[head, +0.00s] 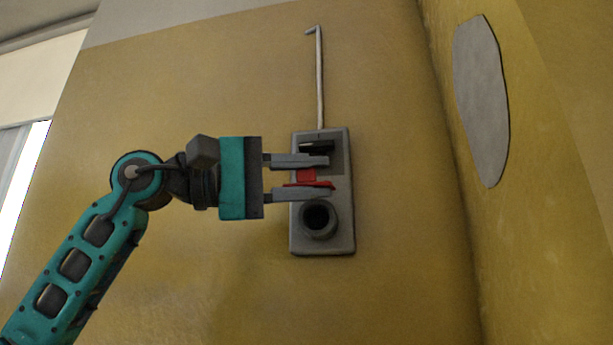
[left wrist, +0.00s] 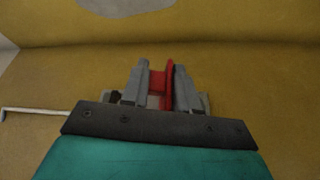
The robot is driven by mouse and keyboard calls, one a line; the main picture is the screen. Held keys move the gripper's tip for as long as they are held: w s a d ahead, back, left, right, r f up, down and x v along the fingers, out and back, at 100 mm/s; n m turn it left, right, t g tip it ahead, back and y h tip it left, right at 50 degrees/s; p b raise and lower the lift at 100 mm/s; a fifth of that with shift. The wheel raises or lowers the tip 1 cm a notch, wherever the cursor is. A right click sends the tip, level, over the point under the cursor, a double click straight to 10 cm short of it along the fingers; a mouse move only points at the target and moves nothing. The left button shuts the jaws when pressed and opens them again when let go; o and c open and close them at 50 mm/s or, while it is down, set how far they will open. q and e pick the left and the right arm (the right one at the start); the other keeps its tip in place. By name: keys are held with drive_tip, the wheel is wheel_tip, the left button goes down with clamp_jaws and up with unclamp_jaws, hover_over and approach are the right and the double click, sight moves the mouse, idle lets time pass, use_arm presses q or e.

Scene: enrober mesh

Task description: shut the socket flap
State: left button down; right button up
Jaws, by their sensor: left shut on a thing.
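A grey socket box (head: 342,230) is fixed upright on the yellow wall. Its round socket (head: 317,217) has a dark, uncovered opening low on the box. Above the opening a red flap (head: 318,184) stands out from the box, seen nearly edge-on, with a red block (head: 306,175) just above it. My left gripper (head: 330,175) reaches in from the left, one finger above and one below the red parts, and is shut on them. In the left wrist view the red flap (left wrist: 169,85) shows between the fingers, against the right one. My right gripper is not in view.
A dark bar (head: 317,146) sits on the box above the upper finger. A thin pale rod (head: 320,80) runs up the wall from the box's top. A grey oval patch (head: 481,100) is on the side wall at right. The wall around the box is otherwise clear.

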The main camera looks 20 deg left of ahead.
use_arm(q)
drive_tip(key=shift+r, duration=0.15)
drive_tip(key=c, duration=1)
unclamp_jaws()
drive_tip(key=shift+c, duration=0.2)
drive_tip(key=shift+a, duration=0.1)
drive_tip(key=b+v, duration=0.1)
drive_tip(key=v, duration=1.1)
drive_tip(key=shift+s+a, duration=0.3)
